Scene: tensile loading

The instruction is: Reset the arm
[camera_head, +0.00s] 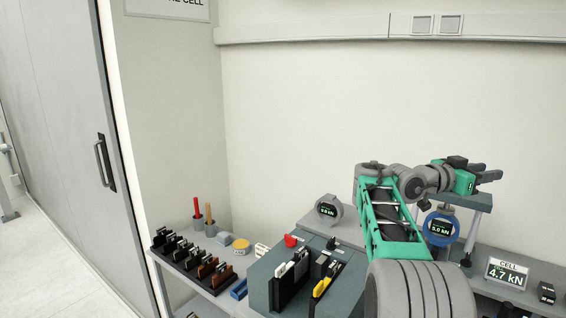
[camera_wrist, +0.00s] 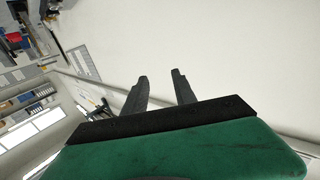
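My arm reaches up and to the right over the bench in the head view. My gripper (camera_head: 488,173) points right, above the blue-ringed gauge. In the wrist view my gripper (camera_wrist: 160,76) shows two dark fingers apart, with bare wall behind them and nothing between them. The fingers touch nothing that I can see.
A blue-ringed gauge (camera_head: 441,229) and a CELL display reading 4.7 kN (camera_head: 506,273) stand below my gripper. A grey-ringed gauge (camera_head: 328,209) stands left of my arm. A black rack (camera_head: 177,254) holds several specimens at left. The wall space above is clear.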

